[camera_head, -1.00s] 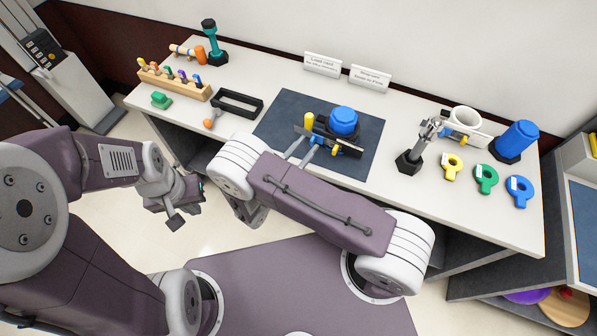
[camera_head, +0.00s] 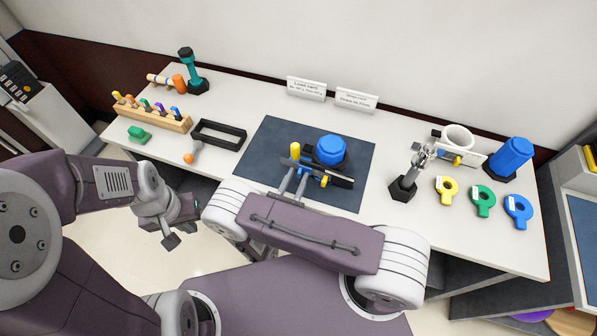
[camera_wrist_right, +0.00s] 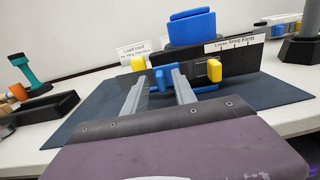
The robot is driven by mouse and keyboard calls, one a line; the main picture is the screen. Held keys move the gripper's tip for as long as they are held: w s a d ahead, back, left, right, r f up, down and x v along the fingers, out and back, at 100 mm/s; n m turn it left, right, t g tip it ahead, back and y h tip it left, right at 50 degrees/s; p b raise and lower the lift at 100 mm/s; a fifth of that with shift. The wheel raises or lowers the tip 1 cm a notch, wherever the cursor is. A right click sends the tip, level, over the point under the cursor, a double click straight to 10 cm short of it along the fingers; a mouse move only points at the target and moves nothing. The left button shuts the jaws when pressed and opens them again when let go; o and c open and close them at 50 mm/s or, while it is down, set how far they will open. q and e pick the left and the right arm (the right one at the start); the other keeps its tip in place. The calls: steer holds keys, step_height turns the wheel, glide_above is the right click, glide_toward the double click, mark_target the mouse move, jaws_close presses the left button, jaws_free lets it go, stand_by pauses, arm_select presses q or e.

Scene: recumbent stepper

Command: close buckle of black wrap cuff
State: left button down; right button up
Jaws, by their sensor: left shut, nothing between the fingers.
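The black wrap cuff (camera_head: 342,179) stands on the dark mat around the front of a blue cylinder (camera_head: 330,150). In the right wrist view, its black plate (camera_wrist_right: 240,55) reads "Loose Snug Firm". Yellow tabs (camera_wrist_right: 214,70) and blue buckle parts (camera_wrist_right: 207,88) show at its front; whether they are joined is unclear. My right gripper (camera_head: 294,178) is at the cuff's front left. Its two grey fingers are apart in the right wrist view (camera_wrist_right: 160,88), with a yellow-and-blue piece seen between or just beyond them. My left gripper (camera_head: 182,226) is shut and empty, off the table's front edge.
A black tray (camera_head: 219,134), peg rack (camera_head: 152,116) and teal dumbbell-like tool (camera_head: 192,72) are at left. A grey clamp stand (camera_head: 408,176), white cuff (camera_head: 463,156) and coloured rings (camera_head: 482,200) are at right. The mat (camera_head: 268,137) is clear left of the cuff.

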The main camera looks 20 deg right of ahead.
steer(key=shift+s, duration=0.15)
steer(key=shift+c, duration=0.3)
jaws_close()
steer(key=shift+f, duration=0.1)
steer(key=shift+o, duration=0.3)
jaws_free()
